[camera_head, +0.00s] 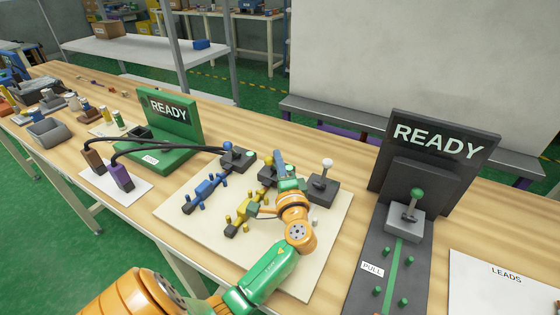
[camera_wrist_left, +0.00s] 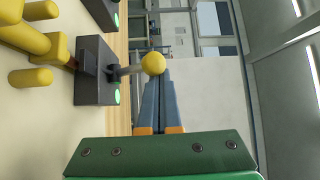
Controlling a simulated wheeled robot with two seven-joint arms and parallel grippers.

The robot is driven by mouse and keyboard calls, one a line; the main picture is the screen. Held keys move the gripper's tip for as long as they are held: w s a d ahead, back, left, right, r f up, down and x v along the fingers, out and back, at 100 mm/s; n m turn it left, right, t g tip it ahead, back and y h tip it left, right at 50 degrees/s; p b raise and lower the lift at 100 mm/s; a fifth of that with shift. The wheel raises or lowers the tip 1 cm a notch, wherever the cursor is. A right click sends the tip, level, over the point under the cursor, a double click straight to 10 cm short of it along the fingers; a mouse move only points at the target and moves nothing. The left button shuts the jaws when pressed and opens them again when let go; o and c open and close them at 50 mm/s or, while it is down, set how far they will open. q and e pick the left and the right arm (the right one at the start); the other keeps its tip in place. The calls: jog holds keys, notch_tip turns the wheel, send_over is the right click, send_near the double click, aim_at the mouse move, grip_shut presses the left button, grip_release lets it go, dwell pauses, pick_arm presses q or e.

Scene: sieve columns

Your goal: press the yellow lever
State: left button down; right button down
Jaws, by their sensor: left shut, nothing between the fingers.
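The yellow lever has a round yellow knob (camera_wrist_left: 153,63) on a grey stem, which rises from a dark box (camera_wrist_left: 95,70) with a green light. In the head view its dark box (camera_head: 267,178) stands on the pale board, partly hidden by my left gripper. My left gripper (camera_head: 280,160) is shut and empty, over the yellow lever's box. In the left wrist view its blue fingers (camera_wrist_left: 158,85) lie together with their tips right by the knob. I cannot tell whether they touch it. My right gripper is not in view.
A blue-knobbed lever (camera_head: 228,146) stands to the left and a white-knobbed lever (camera_head: 327,163) to the right. Blue (camera_head: 205,190) and yellow (camera_head: 238,215) studded pieces lie in front on the board (camera_head: 285,265). A green-knobbed lever (camera_head: 417,193) stands by the dark READY sign (camera_head: 437,142).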

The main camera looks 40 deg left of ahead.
pick_arm(q)
jog(key=shift+s+d+f, duration=0.15)
jog(key=shift+s+d, duration=0.05)
dwell(0.6)
jog(key=shift+s+d+f, duration=0.15)
jog(key=shift+d, duration=0.15)
jog(key=b+v, duration=0.1)
jog(key=v, duration=0.5)
jog(key=shift+s+d, duration=0.1)
jog(key=shift+s, duration=0.05)
